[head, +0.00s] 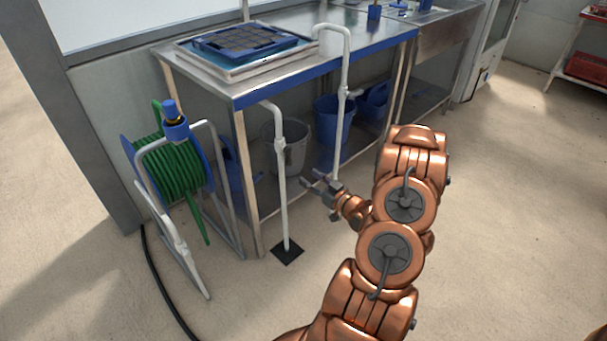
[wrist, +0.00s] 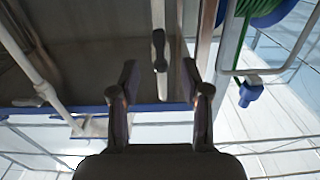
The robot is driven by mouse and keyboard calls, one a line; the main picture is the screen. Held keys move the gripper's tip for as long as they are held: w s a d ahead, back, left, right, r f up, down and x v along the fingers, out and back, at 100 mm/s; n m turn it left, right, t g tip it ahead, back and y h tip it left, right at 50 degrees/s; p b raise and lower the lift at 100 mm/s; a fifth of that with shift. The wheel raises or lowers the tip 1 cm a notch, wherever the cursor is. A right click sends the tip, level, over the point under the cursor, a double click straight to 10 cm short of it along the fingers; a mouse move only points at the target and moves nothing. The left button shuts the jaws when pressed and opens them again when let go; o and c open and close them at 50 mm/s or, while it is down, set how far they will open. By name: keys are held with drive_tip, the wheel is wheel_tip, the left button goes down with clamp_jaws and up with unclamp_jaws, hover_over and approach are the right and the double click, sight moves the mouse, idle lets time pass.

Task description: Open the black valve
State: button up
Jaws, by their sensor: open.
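A thin white standpipe (head: 282,190) rises from a black square foot (head: 288,252) in front of the metal bench. In the wrist view, the black valve (wrist: 158,48) shows as a dark handle on a white pipe (wrist: 160,88). It lies beyond my fingertips, roughly in line with the gap between them. In the head view the valve's black handle cannot be made out. My gripper (head: 319,181) is to the right of the standpipe with its jaws apart. In the wrist view the two fingers of my gripper (wrist: 160,76) are spread, with nothing held between them.
A second white pipe (head: 342,100) with a bent top stands close to the right. A green hose reel (head: 172,165) on a white frame is to the left. The bench (head: 333,67) carries a blue tray (head: 205,50); buckets (head: 333,122) stand beneath. Open floor lies in front.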

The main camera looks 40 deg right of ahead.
drive_tip(key=shift+s, duration=1.45)
drive_tip(key=w+n+g+h, duration=0.2)
drive_tip(key=w+g, duration=0.4)
drive_tip(key=g, duration=0.1)
drive_tip(key=s+a+r+g+h, duration=0.1)
drive_tip(key=a+r+g+h, duration=0.1)
drive_tip(key=a+r+g, duration=0.3)
drive_tip(key=s+a+r+m+g, duration=0.2)
drive_tip(key=s+a+r, duration=0.45)
drive_tip(key=a, duration=0.25)
drive_tip(key=s+a+r+g+y, duration=0.2)
drive_tip(key=s+a+r+g, duration=0.1)
drive_tip(key=s+a, duration=0.85)
drive_tip(key=s+a+r+g+y, duration=0.2)
drive_tip(key=s+a+r+g, duration=0.15)
drive_tip(key=s+a, duration=0.75)
wheel_tip(320, 180, up, 23)
drive_tip(key=s+a+p, duration=0.1)
drive_tip(key=a+p, duration=0.1)
drive_tip(key=p, duration=1.9)
drive_tip(key=shift+s+t, duration=0.2)
drive_tip(key=shift+t, duration=0.15)
